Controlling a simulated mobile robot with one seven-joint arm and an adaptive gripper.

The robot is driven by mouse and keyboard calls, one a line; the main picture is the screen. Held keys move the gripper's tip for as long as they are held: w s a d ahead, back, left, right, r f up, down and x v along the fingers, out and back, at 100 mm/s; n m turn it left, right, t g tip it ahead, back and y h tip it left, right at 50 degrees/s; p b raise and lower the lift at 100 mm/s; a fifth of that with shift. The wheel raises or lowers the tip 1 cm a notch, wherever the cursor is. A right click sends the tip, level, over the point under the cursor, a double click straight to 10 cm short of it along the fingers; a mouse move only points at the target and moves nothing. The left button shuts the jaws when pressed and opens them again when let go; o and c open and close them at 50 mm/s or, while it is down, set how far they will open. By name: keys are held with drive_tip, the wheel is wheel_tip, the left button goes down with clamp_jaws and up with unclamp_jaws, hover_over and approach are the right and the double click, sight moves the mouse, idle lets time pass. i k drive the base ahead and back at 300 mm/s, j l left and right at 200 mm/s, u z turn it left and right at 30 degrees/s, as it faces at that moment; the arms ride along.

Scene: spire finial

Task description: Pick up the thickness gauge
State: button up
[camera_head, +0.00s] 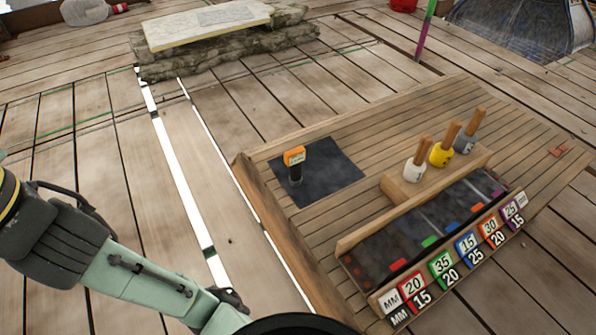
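The thickness gauge appears to be the small upright device with an orange head (294,156) and a dark stem, standing on a dark square mat (335,181) on the wooden platform. A pale display or label shows on its head. Nothing touches it from my side. My pale green and grey arm (135,272) crosses the lower left and runs toward the bottom edge, short of the mat. The fingers of my gripper are not in view; a dark rounded part shows at the bottom edge.
Right of the mat, a wooden rack (404,190) holds white, yellow and grey wooden-handled tools. A dark sorting tray (365,262) with coloured number labels lies in front. A stone slab (205,25) lies at the back left. Bright gaps (180,175) split the plank floor.

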sight(293, 158)
drive_tip(key=i+j, duration=0.25)
drive_tip(key=j, duration=0.15)
drive_tip(key=i+j, duration=0.2)
drive_tip(key=j, duration=0.15)
drive_tip(key=i+j, duration=0.25)
drive_tip(key=j, duration=0.15)
drive_tip(key=i+j+z, duration=0.15)
drive_tip(key=j, duration=0.15)
drive_tip(key=i+j+z, duration=0.2)
drive_tip(key=j+z, duration=0.15)
drive_tip(key=j, duration=0.3)
drive_tip(key=z, duration=1.45)
drive_tip(key=i+j, duration=0.05)
